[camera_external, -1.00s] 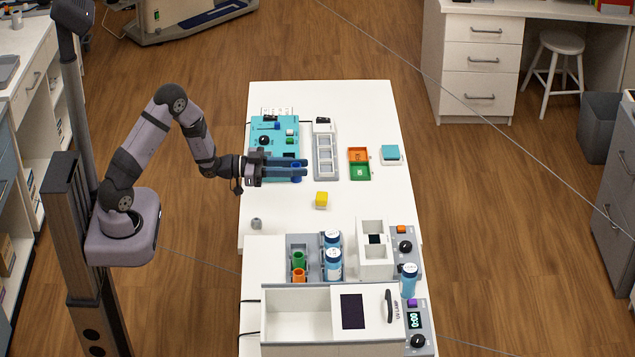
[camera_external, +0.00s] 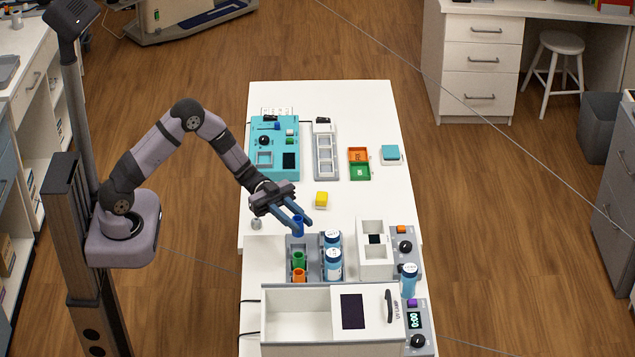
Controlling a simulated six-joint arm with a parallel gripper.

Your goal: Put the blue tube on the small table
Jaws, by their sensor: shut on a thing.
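My gripper (camera_external: 303,227) is shut on the blue tube (camera_external: 297,228), which hangs roughly upright between the fingertips. The tube is at the back end of the grey rack (camera_external: 312,262). I cannot tell whether its lower end is in the rack or just above it. A green tube (camera_external: 298,260) and an orange tube (camera_external: 298,275) stand in the rack's left side, in front of the blue one. The long white table (camera_external: 352,98) carries all of this; a separate small table cannot be made out for sure.
Blue-and-white bottles (camera_external: 333,262) stand to the right of the tubes. A white box device (camera_external: 372,262) is further right, and a lidded white box (camera_external: 296,308) is in front. The table's right middle is clear.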

